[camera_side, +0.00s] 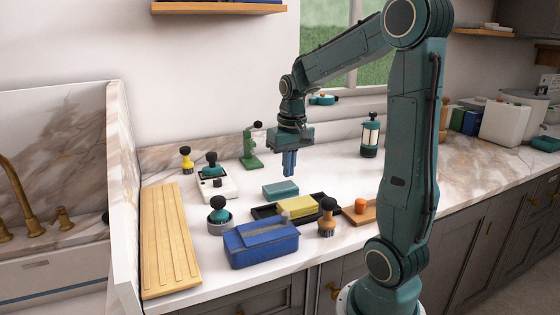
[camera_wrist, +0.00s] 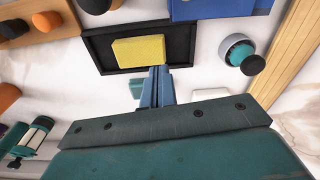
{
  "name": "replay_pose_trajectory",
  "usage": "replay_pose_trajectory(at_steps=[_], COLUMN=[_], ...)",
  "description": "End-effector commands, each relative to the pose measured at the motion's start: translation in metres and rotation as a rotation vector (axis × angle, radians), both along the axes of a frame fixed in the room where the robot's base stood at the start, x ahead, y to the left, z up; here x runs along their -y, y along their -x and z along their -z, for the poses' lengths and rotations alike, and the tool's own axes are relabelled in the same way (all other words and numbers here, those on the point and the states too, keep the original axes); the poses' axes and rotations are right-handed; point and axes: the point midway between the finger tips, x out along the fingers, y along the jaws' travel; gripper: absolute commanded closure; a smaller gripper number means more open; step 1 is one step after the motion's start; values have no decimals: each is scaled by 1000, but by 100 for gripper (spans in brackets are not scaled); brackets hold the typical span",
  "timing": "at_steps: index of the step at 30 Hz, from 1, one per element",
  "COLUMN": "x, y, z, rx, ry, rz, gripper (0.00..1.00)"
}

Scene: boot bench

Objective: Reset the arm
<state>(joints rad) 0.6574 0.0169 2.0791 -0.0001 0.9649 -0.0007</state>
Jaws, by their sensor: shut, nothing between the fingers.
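My gripper (camera_side: 289,163) has its blue fingers closed together with nothing between them. It hangs pointing down above the counter, over the area of the teal block (camera_side: 281,189) and the black tray (camera_side: 264,212). In the wrist view the shut fingers (camera_wrist: 158,75) appear just in front of the yellow block (camera_wrist: 139,50), which lies in the black tray. In the side view the fingers are clear above the counter and touch nothing. The teal block is mostly hidden behind the fingers in the wrist view.
A blue box (camera_side: 261,243), a wooden-handled brush (camera_side: 327,218) and a round grey dish (camera_side: 219,217) stand near the front. A wooden board (camera_side: 170,240) lies left. A green stand (camera_side: 250,148) and a glass press (camera_side: 370,136) stand behind.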

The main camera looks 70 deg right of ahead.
Motion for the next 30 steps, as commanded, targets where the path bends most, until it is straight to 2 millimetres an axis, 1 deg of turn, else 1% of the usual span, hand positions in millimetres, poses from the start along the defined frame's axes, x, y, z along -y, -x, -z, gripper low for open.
replay_pose_trajectory(at_steps=[1,7,11,15,21,24,30], x=[-14,-65,-97,-127,-165,-180,-200], y=[-1,5,13,26,49,62,81], z=[-7,-29,-39,-47,-52,-53,-51], rx=[18,88,136,190,271,312,374], ry=[13,57,79,100,121,129,134], rz=[-35,-165,-249,-339,-467,-527,-616], gripper=[100,100,100,100,100,100,100])
